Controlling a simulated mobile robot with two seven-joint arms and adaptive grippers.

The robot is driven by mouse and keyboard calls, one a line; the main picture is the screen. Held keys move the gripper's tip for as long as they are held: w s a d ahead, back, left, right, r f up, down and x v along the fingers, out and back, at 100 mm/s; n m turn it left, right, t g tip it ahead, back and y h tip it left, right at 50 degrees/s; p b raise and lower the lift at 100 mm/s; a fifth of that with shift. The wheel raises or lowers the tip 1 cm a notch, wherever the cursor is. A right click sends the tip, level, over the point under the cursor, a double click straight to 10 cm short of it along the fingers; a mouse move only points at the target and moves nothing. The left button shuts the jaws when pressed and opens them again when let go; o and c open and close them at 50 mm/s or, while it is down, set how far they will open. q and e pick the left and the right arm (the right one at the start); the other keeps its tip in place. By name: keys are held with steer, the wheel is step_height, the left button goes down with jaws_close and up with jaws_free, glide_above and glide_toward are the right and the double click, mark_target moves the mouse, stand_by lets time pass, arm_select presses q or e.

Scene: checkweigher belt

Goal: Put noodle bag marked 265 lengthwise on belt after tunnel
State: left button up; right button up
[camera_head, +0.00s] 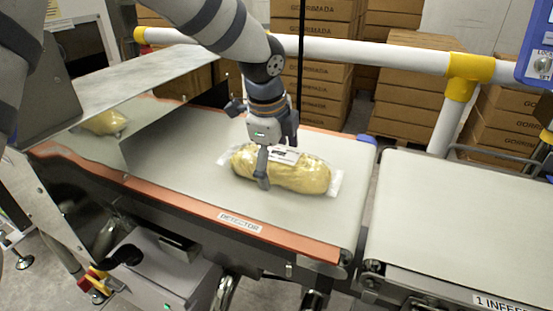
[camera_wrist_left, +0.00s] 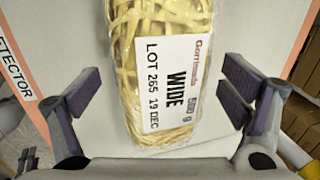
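The noodle bag (camera_head: 310,175) is clear with yellow noodles and lies on the detector belt (camera_head: 215,180) beyond the metal tunnel (camera_head: 120,85). Its long side runs roughly along the belt. In the left wrist view the bag (camera_wrist_left: 125,30) has a white label (camera_wrist_left: 172,85) reading WIDE, 500 g, LOT 265, 19 DEC. My left gripper (camera_head: 274,160) is over the bag, fingers pointing down on either side. In the left wrist view the left gripper (camera_wrist_left: 161,98) is open, with gaps between its fingers and the bag.
A second belt (camera_head: 465,220) begins at the right after a narrow gap. A white rail with yellow joints (camera_head: 370,52) runs behind the belt, with stacked cartons (camera_head: 415,95) beyond. A yellow shape (camera_head: 105,122) shows at the tunnel, possibly a reflection. The belt's near right is clear.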

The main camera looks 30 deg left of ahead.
mark_target(271, 167)
arm_select(q)
steer(key=v, duration=1.2)
steer(key=shift+r+p, duration=0.15)
steer(key=shift+p, duration=0.3)
arm_select(e)
steer(key=shift+w+r+t, duration=0.3)
steer(key=shift+w+r, duration=0.3)
steer(key=shift+w, duration=0.05)
